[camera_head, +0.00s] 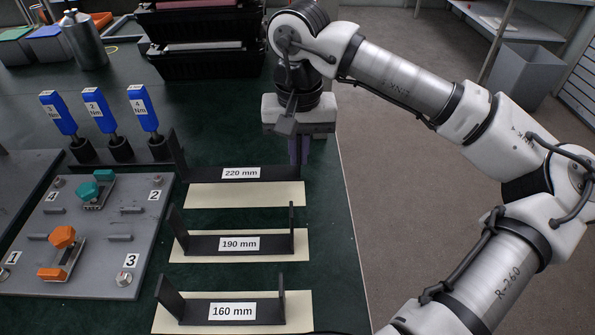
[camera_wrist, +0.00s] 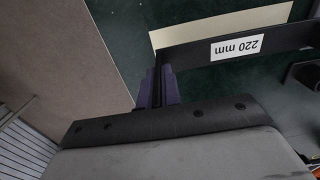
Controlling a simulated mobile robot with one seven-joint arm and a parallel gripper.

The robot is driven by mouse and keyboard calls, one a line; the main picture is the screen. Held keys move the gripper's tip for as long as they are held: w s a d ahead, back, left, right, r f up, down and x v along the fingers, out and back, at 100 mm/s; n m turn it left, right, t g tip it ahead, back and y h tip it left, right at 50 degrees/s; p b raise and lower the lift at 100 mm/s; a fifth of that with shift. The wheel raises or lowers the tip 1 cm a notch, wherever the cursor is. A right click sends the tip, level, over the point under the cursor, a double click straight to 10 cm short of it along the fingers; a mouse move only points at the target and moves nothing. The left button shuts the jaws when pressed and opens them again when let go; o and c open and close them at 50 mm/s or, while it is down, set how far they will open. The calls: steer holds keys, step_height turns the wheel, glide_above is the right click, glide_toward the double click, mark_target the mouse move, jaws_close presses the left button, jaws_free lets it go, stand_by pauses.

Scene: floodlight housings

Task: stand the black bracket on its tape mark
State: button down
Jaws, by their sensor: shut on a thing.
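The black bracket labelled 220 mm (camera_head: 215,176) is a flat bar with upright ends. My gripper (camera_head: 299,158) is shut on its right upright, which the fingers mostly hide. In the head view the bar runs along the far edge of a cream tape mark (camera_head: 245,196), with most of the mark showing on the near side. I cannot tell whether the bar touches the table. In the wrist view my gripper (camera_wrist: 158,88) grips the bracket's end, and the bar (camera_wrist: 285,44) extends right, with the cream mark (camera_wrist: 190,32) partly behind it.
Brackets labelled 190 mm (camera_head: 203,245) and 160 mm (camera_head: 198,313) stand on cream marks nearer me. A grey fixture plate (camera_head: 80,250) with orange and teal clamps lies left. Blue-handled tools (camera_head: 100,112) stand behind it. Black bins (camera_head: 205,65) stand at the back. The table edge is right.

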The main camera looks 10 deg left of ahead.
mark_target(299, 172)
steer(key=shift+f, duration=2.65)
steer(key=shift+f+b, duration=0.15)
steer(key=shift+b, duration=0.15)
steer(key=c, duration=1.6)
jaws_free()
step_height(299, 172, up, 12)
steer(key=shift+r+p, duration=0.2)
steer(key=shift+p, duration=0.3)
